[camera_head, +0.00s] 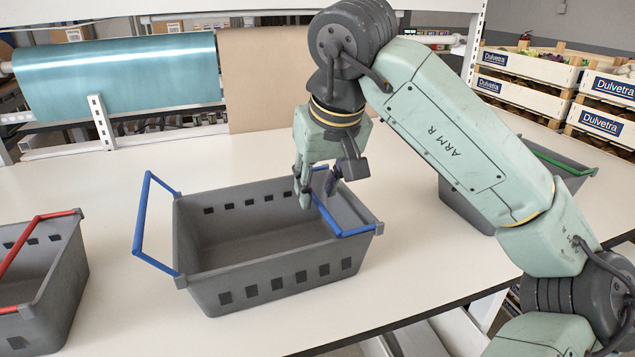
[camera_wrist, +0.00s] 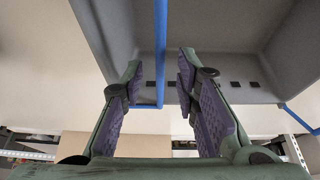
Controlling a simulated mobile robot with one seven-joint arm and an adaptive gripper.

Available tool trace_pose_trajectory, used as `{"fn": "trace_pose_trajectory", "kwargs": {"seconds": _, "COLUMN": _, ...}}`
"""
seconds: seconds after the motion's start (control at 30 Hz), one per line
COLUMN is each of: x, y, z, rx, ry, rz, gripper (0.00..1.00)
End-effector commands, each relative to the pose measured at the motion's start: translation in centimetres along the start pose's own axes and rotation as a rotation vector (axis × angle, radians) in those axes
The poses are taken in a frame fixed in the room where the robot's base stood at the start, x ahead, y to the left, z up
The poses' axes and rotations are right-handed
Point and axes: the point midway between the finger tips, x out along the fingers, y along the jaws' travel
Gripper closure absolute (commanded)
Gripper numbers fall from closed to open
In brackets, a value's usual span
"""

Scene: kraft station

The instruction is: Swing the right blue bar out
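The grey crate (camera_head: 275,285) with blue bars stands on the white table. The right blue bar (camera_head: 328,217) lies inward over the crate's right end. It also shows in the wrist view (camera_wrist: 160,30), running between my fingers. My gripper (camera_head: 318,194) is over the crate's right end, pointing down, with a finger on each side of this bar. In the wrist view my gripper (camera_wrist: 160,72) is open, with gaps between the pads and the bar. The left blue bar (camera_head: 140,215) stands outward beyond the crate's left end. My fingers hide part of the right bar.
A grey crate with red bars (camera_head: 60,285) stands at the left. A grey crate with a green bar (camera_head: 455,198) is at the right, partly behind my arm. A blue roll (camera_head: 115,75) and brown paper (camera_head: 265,80) are behind the table. Its front strip is clear.

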Motion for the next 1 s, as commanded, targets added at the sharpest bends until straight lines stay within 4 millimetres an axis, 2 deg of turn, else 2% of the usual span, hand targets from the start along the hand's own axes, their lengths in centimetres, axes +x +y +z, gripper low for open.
{"fn": "trace_pose_trajectory", "kwargs": {"seconds": 0.37, "x": 0.68, "y": -0.04, "z": 0.02, "rx": 0.000, "ry": 0.000, "rz": -0.001, "gripper": 0.72}}
{"fn": "trace_pose_trajectory", "kwargs": {"seconds": 0.8, "x": 0.65, "y": -0.04, "z": 0.01, "rx": 0.000, "ry": 0.000, "rz": -0.001, "gripper": 1.00}}
{"fn": "trace_pose_trajectory", "kwargs": {"seconds": 1.0, "x": 0.65, "y": -0.04, "z": 0.01, "rx": -0.001, "ry": 0.000, "rz": -0.001, "gripper": 1.00}}
